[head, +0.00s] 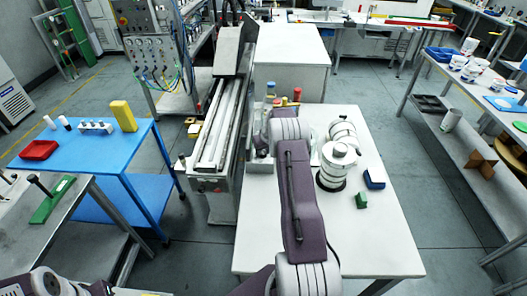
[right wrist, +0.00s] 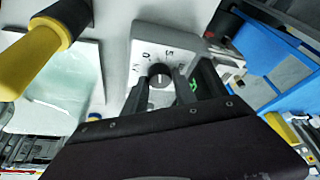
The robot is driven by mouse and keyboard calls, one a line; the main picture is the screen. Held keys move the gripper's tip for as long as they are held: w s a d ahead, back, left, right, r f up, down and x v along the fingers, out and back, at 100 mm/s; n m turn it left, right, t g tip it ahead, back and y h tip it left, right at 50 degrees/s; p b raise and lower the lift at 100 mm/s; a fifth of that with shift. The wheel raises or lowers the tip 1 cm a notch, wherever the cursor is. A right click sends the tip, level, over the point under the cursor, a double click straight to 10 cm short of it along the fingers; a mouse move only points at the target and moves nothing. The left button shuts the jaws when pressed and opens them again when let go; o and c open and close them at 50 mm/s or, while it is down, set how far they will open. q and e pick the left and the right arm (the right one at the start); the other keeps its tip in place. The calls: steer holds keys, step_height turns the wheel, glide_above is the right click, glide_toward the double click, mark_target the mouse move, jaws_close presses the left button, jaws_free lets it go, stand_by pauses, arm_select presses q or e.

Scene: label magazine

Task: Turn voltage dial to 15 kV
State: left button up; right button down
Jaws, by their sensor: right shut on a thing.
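The dial (right wrist: 160,70) is a small dark round knob with a pale mark, on a light panel (right wrist: 146,46) in the right wrist view. Dark characters ring the knob, too small and turned to read surely. My right gripper (right wrist: 160,86) has its two dark fingers on either side of the knob and is shut on it. The fingers hide the knob's lower sides. Which character the mark points to cannot be told. In the head view my right arm reaches over the white table and hides the dial. My left gripper is out of view.
Bottles with red and yellow caps (head: 283,101) stand close to my right arm at the white table (head: 375,245). A long rail machine (head: 222,125) stands left. The table's front right is clear.

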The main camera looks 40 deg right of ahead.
steer(key=shift+a+m+h, duration=0.1)
steer(key=shift+m+h, duration=0.2)
steer(key=shift+m, duration=0.4)
steer(key=shift+m+h, duration=0.3)
steer(key=shift+m, duration=0.6)
steer(key=m+b, duration=0.1)
steer(key=m, duration=0.1)
steer(key=m+g+h+b, duration=0.1)
steer(key=m+b, duration=0.1)
steer(key=shift+w+f, duration=0.15)
steer(key=shift+f, duration=0.05)
steer(key=shift+a+r+m+g+h+b, duration=0.1)
steer(key=shift+m+g+h+b, duration=0.25)
steer(key=shift+m, duration=0.55)
steer(key=shift+r+m+g+h+b, duration=0.15)
steer(key=shift+m+g+b, duration=0.3)
steer(key=shift+m, duration=0.45)
steer(key=c, duration=1)
jaws_free()
